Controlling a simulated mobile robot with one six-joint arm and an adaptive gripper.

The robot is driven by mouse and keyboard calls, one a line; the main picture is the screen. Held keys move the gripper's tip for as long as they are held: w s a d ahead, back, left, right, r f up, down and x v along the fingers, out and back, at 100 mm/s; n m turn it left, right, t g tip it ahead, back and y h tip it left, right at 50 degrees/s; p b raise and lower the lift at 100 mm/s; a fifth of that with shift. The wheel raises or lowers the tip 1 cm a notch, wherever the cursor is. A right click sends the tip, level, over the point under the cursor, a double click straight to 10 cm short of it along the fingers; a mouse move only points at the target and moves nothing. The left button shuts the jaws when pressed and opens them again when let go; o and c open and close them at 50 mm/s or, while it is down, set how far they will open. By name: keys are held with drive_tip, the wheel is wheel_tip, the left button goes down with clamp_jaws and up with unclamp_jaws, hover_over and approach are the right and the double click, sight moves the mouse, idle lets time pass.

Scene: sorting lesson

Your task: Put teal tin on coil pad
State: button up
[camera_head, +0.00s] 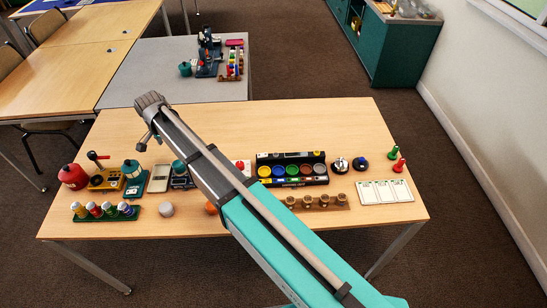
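A small teal tin-like thing (132,169) stands on the front table, with a darker lower part and a pale patch; I cannot tell whether it rests on a base. Another teal, rounded pot-like thing (185,69) stands on the grey table behind. I cannot tell which one is the teal tin. I cannot make out a coil pad for certain. A dark unit with a teal top (181,177) sits beside my arm, partly hidden. My gripper (142,146) is small and dark, close above and right of the front teal thing; its opening is unclear.
A red pot (74,176) and a yellow unit (104,179) stand left. Bottles in a rack (103,212), a grey ball (166,209), a tray of coloured cups (292,169) and a white card (385,191) share the table. The table's back strip is mostly clear.

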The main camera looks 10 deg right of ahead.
drive_tip(key=s+d+n, duration=0.2)
drive_tip(key=s+d, duration=0.1)
drive_tip(key=d, duration=1)
drive_tip(key=s+d+n, duration=0.1)
drive_tip(key=s+d, duration=0.1)
drive_tip(key=d, duration=1)
drive_tip(key=s+d+n, duration=0.1)
drive_tip(key=s+d, duration=0.4)
drive_tip(key=d, duration=0.3)
drive_tip(key=s+d+n, duration=0.2)
drive_tip(key=s+d, duration=0.4)
drive_tip(key=d, duration=0.3)
drive_tip(key=shift+d+g, duration=0.25)
drive_tip(key=shift+g, duration=0.15)
